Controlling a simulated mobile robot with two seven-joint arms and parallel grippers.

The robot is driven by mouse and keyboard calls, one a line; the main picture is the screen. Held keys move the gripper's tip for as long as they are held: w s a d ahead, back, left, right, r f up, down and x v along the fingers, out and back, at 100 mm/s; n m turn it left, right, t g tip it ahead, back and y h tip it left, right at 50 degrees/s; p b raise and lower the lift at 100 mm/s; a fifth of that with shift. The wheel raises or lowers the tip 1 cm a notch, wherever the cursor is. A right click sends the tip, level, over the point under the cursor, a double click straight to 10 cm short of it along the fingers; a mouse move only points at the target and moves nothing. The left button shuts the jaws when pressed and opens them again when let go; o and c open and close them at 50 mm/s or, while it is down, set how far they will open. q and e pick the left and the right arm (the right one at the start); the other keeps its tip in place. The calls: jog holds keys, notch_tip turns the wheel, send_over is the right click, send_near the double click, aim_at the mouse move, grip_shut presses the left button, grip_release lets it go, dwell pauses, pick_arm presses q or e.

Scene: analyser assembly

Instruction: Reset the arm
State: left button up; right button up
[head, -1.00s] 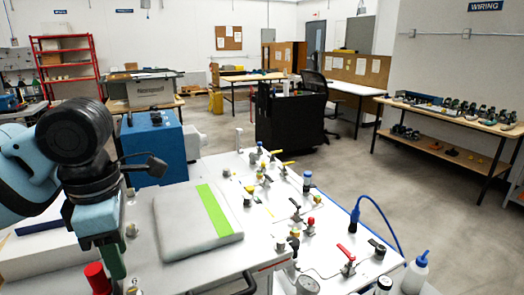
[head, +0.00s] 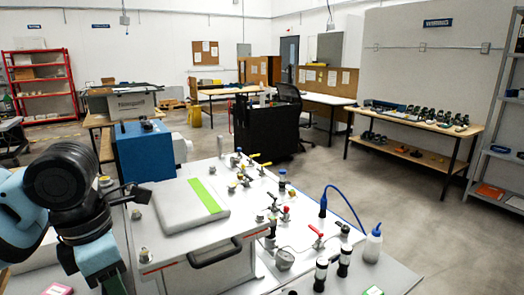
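My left arm comes in from the left edge, with a black wrist joint (head: 68,185) and a light blue link. Its end reaches the bottom edge beside the white analyser bench (head: 165,255). The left gripper's fingers cannot be made out, being cut off or hidden at the bottom edge. My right arm and gripper are out of view. The bench carries a grey pad with a green stripe (head: 178,207) and a white panel with several small valves (head: 285,213).
A blue box (head: 148,150) stands behind the bench. A black cart (head: 268,130) stands further back. A parts table (head: 410,125) and metal shelf (head: 497,130) are at right. Open floor lies between.

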pick_arm(q)
jog(key=d+f+n+t+h+p, duration=0.1)
jog(key=d+f+n+t+h, duration=0.1)
jog(key=d+f+n, duration=0.45)
jog(key=d+f+n+t+h, duration=0.1)
jog(key=d+f+n+h, duration=0.2)
jog(key=f+n, duration=0.65)
jog(key=d+f+n+t+h+p, duration=0.15)
jog(key=d+f+n, duration=0.25)
jog(key=f+n, duration=0.45)
jog(key=s+a+f+n+t+y, duration=0.2)
jog(key=s+a+f+n, duration=0.3)
jog(key=s+f+n, duration=0.3)
jog(key=s+a+f+n+t+y, duration=0.2)
jog(key=s+a+f+n, duration=0.4)
jog(key=s+n, duration=0.5)
jog(key=s+f+y, duration=0.1)
jog(key=s+f, duration=0.1)
jog(key=s, duration=0.2)
jog(key=shift+s+y+p, duration=0.35)
jog(key=shift+s+p, duration=0.05)
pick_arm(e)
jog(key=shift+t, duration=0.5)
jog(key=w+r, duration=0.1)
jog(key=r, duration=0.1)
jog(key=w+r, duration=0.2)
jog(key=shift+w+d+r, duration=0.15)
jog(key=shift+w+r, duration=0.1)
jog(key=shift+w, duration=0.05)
